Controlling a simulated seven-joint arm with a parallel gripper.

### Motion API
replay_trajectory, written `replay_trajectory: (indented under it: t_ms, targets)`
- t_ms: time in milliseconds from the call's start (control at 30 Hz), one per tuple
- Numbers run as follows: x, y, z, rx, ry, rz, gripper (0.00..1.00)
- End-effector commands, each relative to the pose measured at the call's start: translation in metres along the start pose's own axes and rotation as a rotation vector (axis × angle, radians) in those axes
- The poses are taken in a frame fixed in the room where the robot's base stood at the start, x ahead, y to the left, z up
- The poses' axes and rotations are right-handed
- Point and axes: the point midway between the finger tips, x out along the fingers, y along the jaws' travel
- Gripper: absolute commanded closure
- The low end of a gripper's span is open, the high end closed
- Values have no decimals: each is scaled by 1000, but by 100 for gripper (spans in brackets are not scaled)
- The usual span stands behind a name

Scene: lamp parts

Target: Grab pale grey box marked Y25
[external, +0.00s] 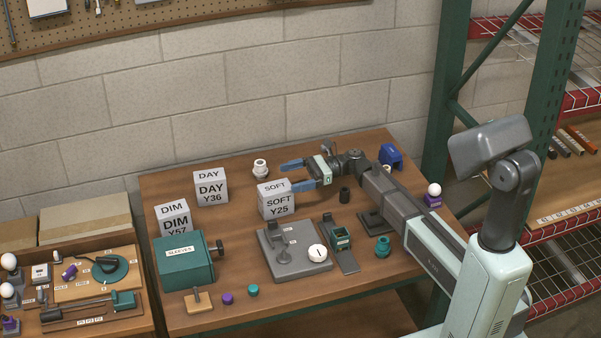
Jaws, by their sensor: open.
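The pale grey box marked SOFT Y25 (278,204) stands upright on the wooden table, near its middle. My gripper (288,174) reaches in from the right, with its two blue fingers pointing left. The fingers are spread, and no object shows between them. One finger is behind the box in the picture; the other is close to the box's upper right edge. I cannot tell whether that finger touches the box.
Similar boxes marked DAY Y36 (211,190) and DIM Y57 (174,219) stand to the left. A white fitting (260,169) is behind the Y25 box. A grey plate fixture (293,262) and a teal SLEEVES box (184,264) are in front. Table (325,295) space is bare near the front edge.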

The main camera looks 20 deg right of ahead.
Motion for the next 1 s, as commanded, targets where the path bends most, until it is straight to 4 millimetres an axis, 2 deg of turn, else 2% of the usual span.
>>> replay_trajectory:
  t_ms: [133,267,633,900,1000]
  targets:
    - [-9,6,-10,32,-15,16,4]
    - [-4,7,-12,39,-18,20,4]
    - [23,6,-15,38,-19,20,4]
    - [58,5,-19,37,-19,20,4]
    - [64,5,-19,37,-19,19,4]
